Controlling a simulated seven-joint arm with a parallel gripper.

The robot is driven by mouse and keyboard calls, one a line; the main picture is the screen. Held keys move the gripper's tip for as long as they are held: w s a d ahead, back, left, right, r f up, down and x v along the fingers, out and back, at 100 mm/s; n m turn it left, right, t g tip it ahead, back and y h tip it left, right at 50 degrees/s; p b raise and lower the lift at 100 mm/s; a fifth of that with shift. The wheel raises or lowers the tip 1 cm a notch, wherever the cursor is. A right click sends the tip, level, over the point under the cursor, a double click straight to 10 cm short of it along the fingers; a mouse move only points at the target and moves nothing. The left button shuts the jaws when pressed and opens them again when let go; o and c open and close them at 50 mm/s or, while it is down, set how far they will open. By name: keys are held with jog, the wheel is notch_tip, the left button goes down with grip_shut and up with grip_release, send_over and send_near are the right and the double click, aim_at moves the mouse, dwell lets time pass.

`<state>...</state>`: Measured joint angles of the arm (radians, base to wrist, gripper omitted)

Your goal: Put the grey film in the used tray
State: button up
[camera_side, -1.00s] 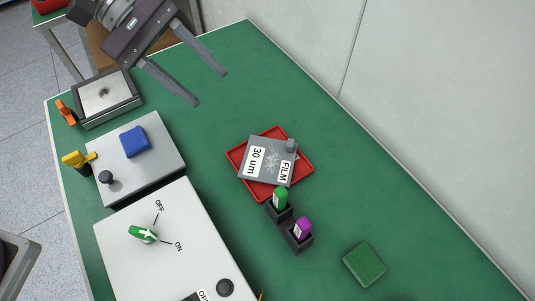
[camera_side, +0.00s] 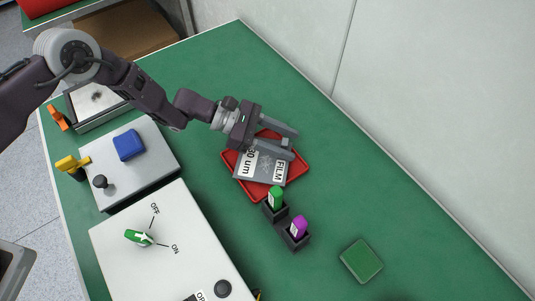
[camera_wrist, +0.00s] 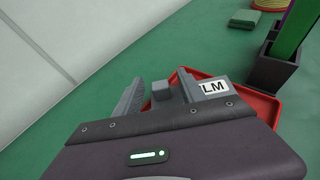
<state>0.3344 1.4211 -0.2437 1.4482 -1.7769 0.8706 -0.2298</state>
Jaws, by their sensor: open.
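The grey film (camera_side: 262,169), a flat plate with "FILM" and "30 um" labels, lies on the red tray (camera_side: 302,173), partly hidden by my gripper. Its small raised grey block shows in the wrist view (camera_wrist: 161,91), beside an "LM" label. My gripper (camera_side: 295,145) is open over the film's upper right end, with its fingers on either side of the block. Contact cannot be told. A grey walled tray (camera_side: 105,117) with a dark spot inside stands at the far left, partly hidden by my arm. No tray has a readable "used" label.
A green marker (camera_side: 276,197) and a purple one (camera_side: 299,226) stand in dark holders just below the red tray. A green pad (camera_side: 361,261) lies lower right. A grey box with a blue block (camera_side: 129,145) and a switch panel (camera_side: 160,255) fill the left.

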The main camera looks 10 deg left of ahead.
grip_shut()
jog(key=shift+r, duration=0.1)
notch_tip(320, 180, up, 10)
jog(key=shift+f, duration=0.1)
jog(key=w+a+r+n+t, duration=0.15)
jog(key=w+a, duration=0.25)
jog(key=a, duration=0.9)
jog(key=s+a+r+n+t+y, duration=0.1)
jog(key=s+a+n+t, duration=0.1)
jog(key=a, duration=0.7)
jog(key=s+a+r+n+t+y, duration=0.1)
jog(key=s+a+r+n+t, duration=0.1)
jog(key=a, duration=0.8)
jog(key=s+a+r+n+t+y, duration=0.1)
jog(key=s+a+r+n+t, duration=0.1)
jog(key=a, duration=0.8)
jog(key=shift+s+a+r+t, duration=0.2)
jog(key=shift+s+t, duration=0.45)
jog(key=shift+s, duration=0.6)
